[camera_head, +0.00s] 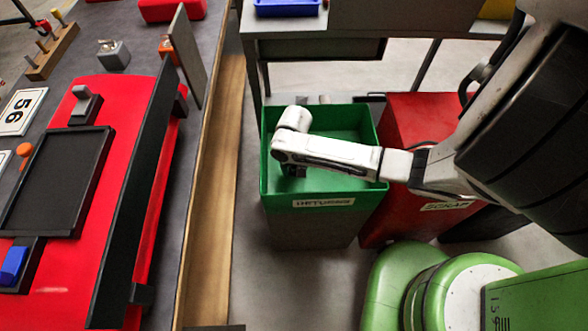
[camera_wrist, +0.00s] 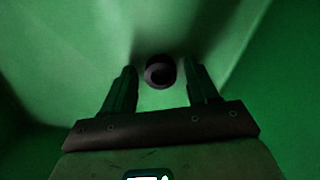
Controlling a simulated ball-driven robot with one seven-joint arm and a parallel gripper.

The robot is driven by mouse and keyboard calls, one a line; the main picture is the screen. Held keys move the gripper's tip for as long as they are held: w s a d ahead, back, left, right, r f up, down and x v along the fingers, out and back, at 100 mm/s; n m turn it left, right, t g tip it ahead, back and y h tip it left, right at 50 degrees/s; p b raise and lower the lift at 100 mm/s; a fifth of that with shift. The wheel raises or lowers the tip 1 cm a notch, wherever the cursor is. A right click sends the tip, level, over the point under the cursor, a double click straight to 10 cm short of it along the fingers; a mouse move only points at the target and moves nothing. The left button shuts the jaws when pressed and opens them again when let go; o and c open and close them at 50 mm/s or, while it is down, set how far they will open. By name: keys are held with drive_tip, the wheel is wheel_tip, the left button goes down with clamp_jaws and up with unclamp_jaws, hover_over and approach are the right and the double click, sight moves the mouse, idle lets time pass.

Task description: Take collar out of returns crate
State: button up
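The green returns crate (camera_head: 322,203) stands on the floor, with a label reading "RETURNS" on its front. My arm reaches over its rim and my gripper points down inside it; the arm mostly hides the gripper in the head view. In the wrist view my gripper (camera_wrist: 160,85) is open, its two fingers apart. A dark round collar (camera_wrist: 160,71) with a hole in it lies on the green crate floor, between and just beyond the fingertips. I see no contact between the fingers and the collar. In the head view the collar cannot be made out.
A red scrap crate (camera_head: 405,122) stands right beside the green one. On the left is a long bench with a red kart part (camera_head: 75,245) and a wooden edge (camera_head: 212,190). A table with a blue tray (camera_head: 287,6) stands behind the crates. The crate walls surround my gripper closely.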

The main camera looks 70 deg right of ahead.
drive_tip(key=c, duration=0.9)
drive_tip(key=shift+c, duration=0.2)
drive_tip(key=shift+r, duration=0.1)
